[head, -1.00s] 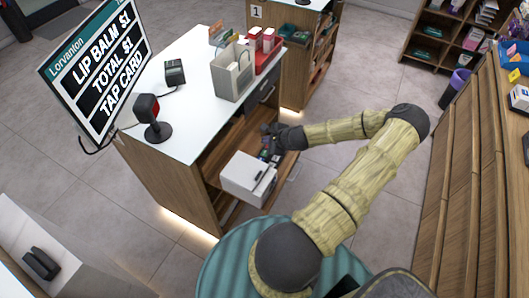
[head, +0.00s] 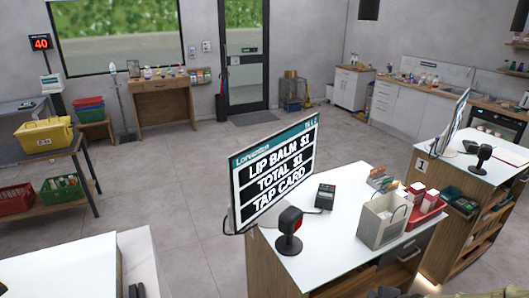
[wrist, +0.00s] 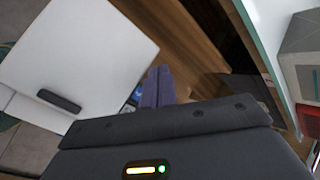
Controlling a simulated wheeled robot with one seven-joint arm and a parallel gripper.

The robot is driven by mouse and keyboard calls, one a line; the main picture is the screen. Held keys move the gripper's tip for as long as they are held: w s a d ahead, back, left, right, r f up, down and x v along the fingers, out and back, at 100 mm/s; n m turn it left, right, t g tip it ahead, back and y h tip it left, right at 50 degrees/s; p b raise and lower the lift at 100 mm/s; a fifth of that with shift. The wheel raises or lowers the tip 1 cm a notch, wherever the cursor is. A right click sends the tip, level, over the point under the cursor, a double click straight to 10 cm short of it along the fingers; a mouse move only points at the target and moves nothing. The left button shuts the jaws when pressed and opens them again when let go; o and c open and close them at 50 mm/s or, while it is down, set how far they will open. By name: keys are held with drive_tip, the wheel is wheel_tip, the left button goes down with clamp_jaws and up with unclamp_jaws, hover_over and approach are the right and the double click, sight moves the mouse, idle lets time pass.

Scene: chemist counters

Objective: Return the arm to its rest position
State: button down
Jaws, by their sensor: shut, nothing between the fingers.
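My gripper (wrist: 158,73) shows in the wrist view with its two fingers together and nothing between them. It points along a brown wooden surface (wrist: 190,40) under the counter. A white box (wrist: 75,55) with a dark handle is just left of the fingers, and a small dark and blue item lies beside them, partly hidden. In the head view only a sliver of my arm shows at the bottom right edge; the fingers cannot be made out there.
A second counter (head: 480,160) stands right. The grey floor (head: 190,170) behind is clear.

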drive_tip(key=a+r+n, duration=0.1)
drive_tip(key=a+n, duration=0.1)
drive_tip(key=a+r+n+g, duration=0.1)
drive_tip(key=a+n, duration=0.1)
drive_tip(key=s+a+r+n+g, duration=0.1)
drive_tip(key=a, duration=0.1)
drive_tip(key=shift+a+r+n, duration=0.15)
drive_tip(key=shift+a+n, duration=0.05)
drive_tip(key=shift+n, duration=0.2)
drive_tip(key=s+a+r+n+g+h, duration=0.1)
drive_tip(key=s+a+r+n, duration=0.4)
drive_tip(key=r, duration=0.5)
drive_tip(key=s+a+r+n+g+h, duration=0.1)
drive_tip(key=s+a+r+n, duration=0.5)
drive_tip(key=a+r+n, duration=0.3)
drive_tip(key=shift+a+r+n+g, duration=0.3)
drive_tip(key=shift+a+r+n, duration=0.1)
drive_tip(key=shift+a+r, duration=0.25)
drive_tip(key=shift+s+f, duration=0.1)
